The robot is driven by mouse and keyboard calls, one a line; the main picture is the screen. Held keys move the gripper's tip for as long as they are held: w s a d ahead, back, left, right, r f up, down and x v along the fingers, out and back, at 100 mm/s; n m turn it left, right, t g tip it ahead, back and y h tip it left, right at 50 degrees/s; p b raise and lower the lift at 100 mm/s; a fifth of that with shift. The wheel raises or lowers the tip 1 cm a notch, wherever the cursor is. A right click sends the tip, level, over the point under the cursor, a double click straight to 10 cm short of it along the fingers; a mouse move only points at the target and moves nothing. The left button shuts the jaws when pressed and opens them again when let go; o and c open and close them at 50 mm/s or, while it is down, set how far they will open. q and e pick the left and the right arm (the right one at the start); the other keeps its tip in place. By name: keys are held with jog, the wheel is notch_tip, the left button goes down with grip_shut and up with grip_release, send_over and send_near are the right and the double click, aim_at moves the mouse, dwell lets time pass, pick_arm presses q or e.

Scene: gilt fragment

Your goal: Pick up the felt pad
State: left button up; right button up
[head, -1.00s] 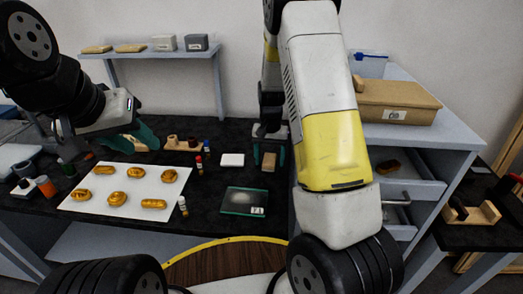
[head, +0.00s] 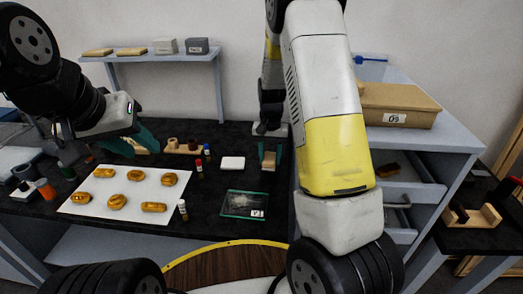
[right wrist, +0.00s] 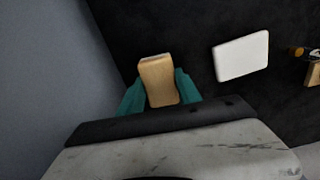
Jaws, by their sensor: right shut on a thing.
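My right gripper (head: 269,158) reaches down to the black worktop and is shut on a small tan block (head: 269,161). The right wrist view shows the tan block (right wrist: 158,81) between the teal fingers (right wrist: 160,92). A flat white pad (head: 232,162) lies just left of this gripper, apart from it; it also shows in the right wrist view (right wrist: 241,56). I cannot tell by look alone which of the two is the felt pad. My left gripper (head: 134,140) is open above the back left of the worktop, with a tan piece behind it.
A white sheet (head: 92,206) with several golden pieces lies at the left. A glass plate (head: 243,204) lies in front of the white pad. An open drawer (head: 410,187) and a cardboard box (head: 398,104) are at the right.

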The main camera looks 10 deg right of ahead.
jog(key=shift+r, duration=0.8)
jog(key=r, duration=0.2)
send_over(264, 201)
jog(key=shift+f, duration=0.25)
